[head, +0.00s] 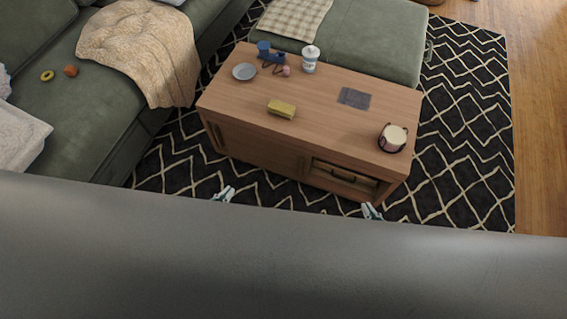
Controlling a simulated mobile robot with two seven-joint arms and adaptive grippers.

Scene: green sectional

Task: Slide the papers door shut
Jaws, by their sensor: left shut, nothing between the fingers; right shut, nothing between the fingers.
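The wooden coffee table (330,95) has a front with a plain sliding door panel (255,147) over its left and middle part. The right part of the front is an open compartment (345,174) with pale and dark contents that are too small to make out. I cannot tell which panel is the papers door. My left gripper (224,194) is shut and empty, in front of and below the door panel, apart from it. My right gripper (371,211) is shut and empty, near the table's lower right front corner. Both arms are mostly hidden behind my grey body.
On the tabletop are a yellow block (281,109), a grey plate (244,71), a white cup (310,59), a dark mat (354,98) and a drum-like pot (393,138). Green sofa sections (95,115) stand left and behind. Patterned rug (460,130) is clear at right.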

